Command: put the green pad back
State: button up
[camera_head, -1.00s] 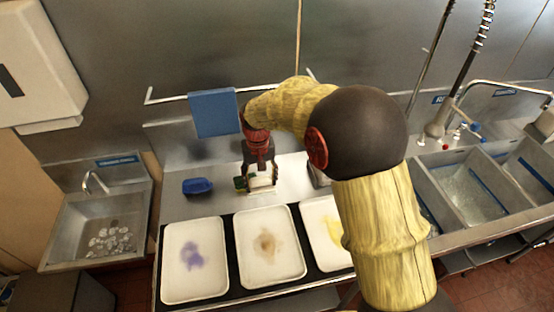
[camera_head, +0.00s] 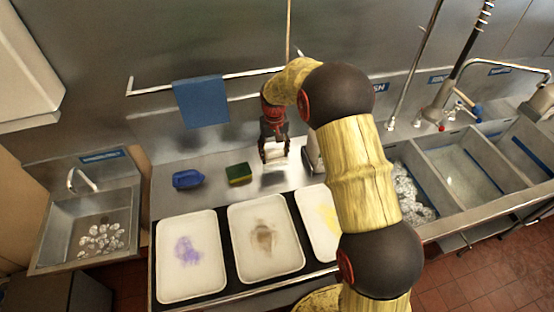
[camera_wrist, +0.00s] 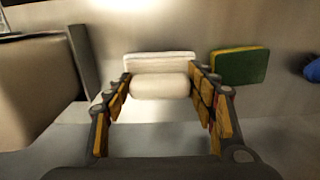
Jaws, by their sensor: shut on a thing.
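The green pad (camera_head: 238,173), green with a yellow side, lies on the steel counter behind the trays. In the wrist view the green pad (camera_wrist: 240,66) is just right of the fingers and apart from them. My gripper (camera_head: 274,153) is to the right of the pad, over the counter. In the wrist view its fingers (camera_wrist: 160,90) are closed on a white block-like thing (camera_wrist: 160,64) with a rounded near side. I cannot tell exactly what this white thing is.
A blue object (camera_head: 188,179) lies left of the pad. Three white trays with purple (camera_head: 190,292), brown (camera_head: 262,277) and yellow stains stand in front. A blue cloth (camera_head: 201,102) hangs on the rail behind. Sinks stand at both sides.

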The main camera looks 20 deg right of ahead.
aim_at(277, 158)
jog(key=shift+w+d+f, duration=0.3)
jog(key=shift+d+f, duration=0.2)
jog(key=shift+f, duration=0.2)
jog(key=shift+w+d+f, duration=0.15)
jog(key=shift+f, duration=1.55)
jog(key=shift+f+b, duration=0.2)
jog(key=shift+b, duration=0.1)
jog(key=o, duration=1.1)
jog(key=shift+o, duration=0.5)
